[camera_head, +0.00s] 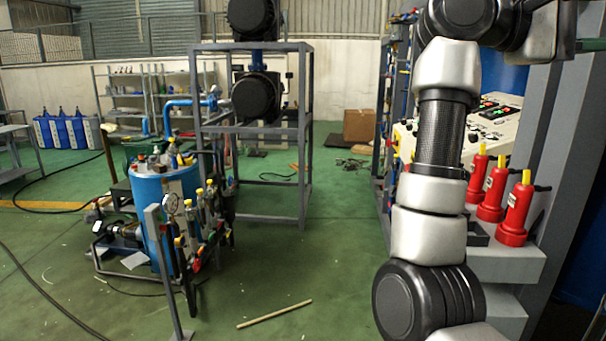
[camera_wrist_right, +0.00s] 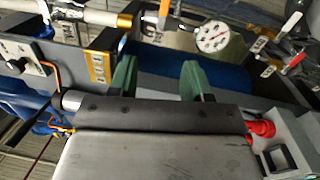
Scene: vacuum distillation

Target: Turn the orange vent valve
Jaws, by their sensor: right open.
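My right gripper (camera_wrist_right: 157,78) shows in the right wrist view with its two green fingertips spread apart and nothing between them. Beyond the fingers is a grey panel with a round white gauge (camera_wrist_right: 212,37). A small red-orange handle (camera_wrist_right: 296,61) sits to the right of the gauge, apart from the fingers. I cannot tell for sure whether it is the orange vent valve. In the head view my right arm rises at the right, and its gripper is out of frame. My left gripper is in neither view.
Red bottles with yellow tips (camera_head: 494,190) stand on a grey ledge beside my right arm, below a control panel (camera_head: 497,112). A blue drum (camera_head: 150,215) with valves and a gauge stands at the left. Green floor between is mostly clear, with a stick (camera_head: 274,314) lying on it.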

